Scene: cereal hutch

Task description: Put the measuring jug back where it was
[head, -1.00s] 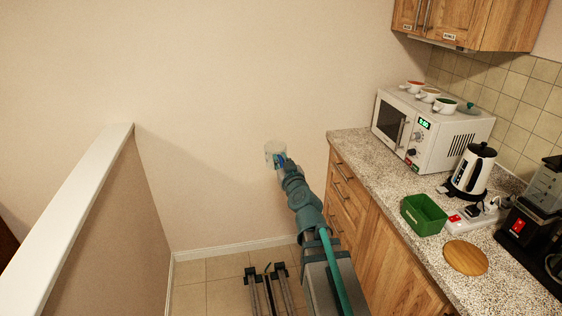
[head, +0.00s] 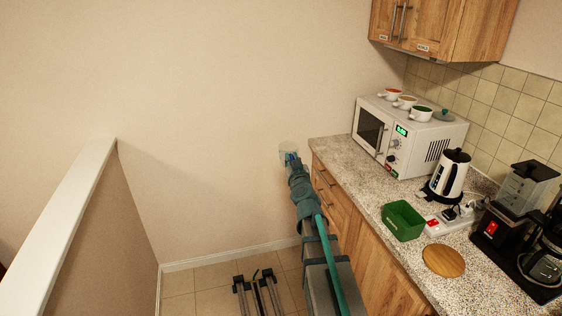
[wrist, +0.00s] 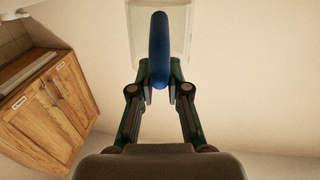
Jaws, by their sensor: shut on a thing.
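The measuring jug (head: 285,149) is clear and shows small in the head view, in front of the wall just left of the counter's far end. In the wrist view the jug (wrist: 176,45) stands beyond its blue handle (wrist: 159,50). My gripper (head: 292,160) is shut on the handle, and in the wrist view its two fingers (wrist: 160,80) sit on either side of it. The jug is held in the air, apart from the counter. Its base is cut off in the wrist view, and its contents cannot be made out.
The speckled counter (head: 345,155) holds a white microwave (head: 430,150) with several cups on top, a green bin (head: 402,222), a kettle (head: 448,175), a round board (head: 443,260) and a coffee maker (head: 510,205). Wooden wall cabinets (head: 460,30) hang above. The counter's far-left corner is clear.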

